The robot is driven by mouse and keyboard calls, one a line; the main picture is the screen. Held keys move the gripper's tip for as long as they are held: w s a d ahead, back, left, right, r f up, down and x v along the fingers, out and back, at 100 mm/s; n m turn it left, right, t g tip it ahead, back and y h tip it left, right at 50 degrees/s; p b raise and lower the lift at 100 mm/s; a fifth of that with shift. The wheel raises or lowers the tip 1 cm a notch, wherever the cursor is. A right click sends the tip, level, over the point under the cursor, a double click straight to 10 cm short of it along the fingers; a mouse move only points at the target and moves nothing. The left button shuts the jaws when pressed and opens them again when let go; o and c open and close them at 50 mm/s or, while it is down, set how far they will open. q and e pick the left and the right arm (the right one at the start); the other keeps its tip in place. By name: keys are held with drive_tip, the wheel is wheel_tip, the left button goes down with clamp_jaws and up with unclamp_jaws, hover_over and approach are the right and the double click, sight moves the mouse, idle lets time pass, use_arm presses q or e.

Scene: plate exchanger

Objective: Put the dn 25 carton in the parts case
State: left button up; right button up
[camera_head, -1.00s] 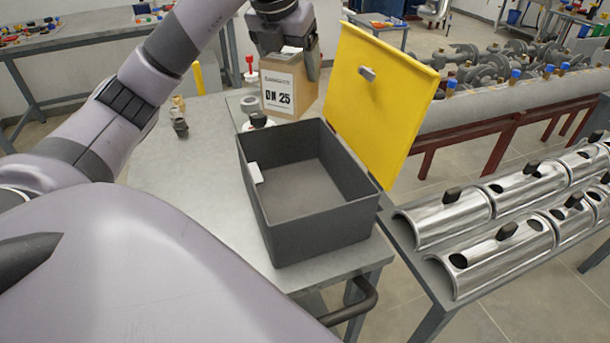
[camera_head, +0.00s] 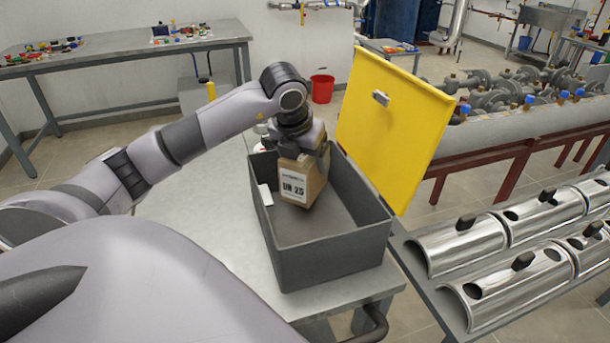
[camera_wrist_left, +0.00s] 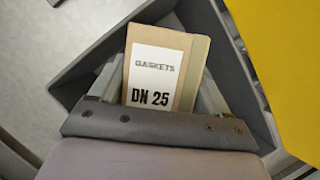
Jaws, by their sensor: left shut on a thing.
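The DN 25 carton (camera_head: 298,184) is a brown box with a white label. It hangs tilted over the left back part of the parts case's opening, partly below the rim. My left gripper (camera_head: 310,150) is shut on the carton from above. In the left wrist view the carton (camera_wrist_left: 168,62) shows its label reading GASKETS DN 25, between the fingers (camera_wrist_left: 158,98). The parts case (camera_head: 330,257) is a dark grey open box on the metal table, its yellow lid (camera_head: 392,125) standing open. Whether the carton touches the case floor cannot be told. My right gripper is not in view.
The metal table (camera_head: 190,226) has bare room left of the case. Polished half-pipe shells (camera_head: 460,246) lie on a bench to the right. A red bucket (camera_head: 322,88) stands on the floor behind.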

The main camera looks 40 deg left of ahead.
sight(294, 164)
use_arm(q)
drive_tip(key=shift+f, duration=2.2)
drive_tip(key=shift+f, duration=0.2)
drive_tip(key=o, duration=1.1)
drive_tip(key=shift+r, duration=0.1)
drive_tip(key=v, duration=1.1)
drive_tip(key=shift+w, duration=0.1)
drive_tip(key=shift+s+r, duration=0.3)
drive_tip(key=shift+r, duration=0.3)
drive_tip(key=shift+d, duration=0.1)
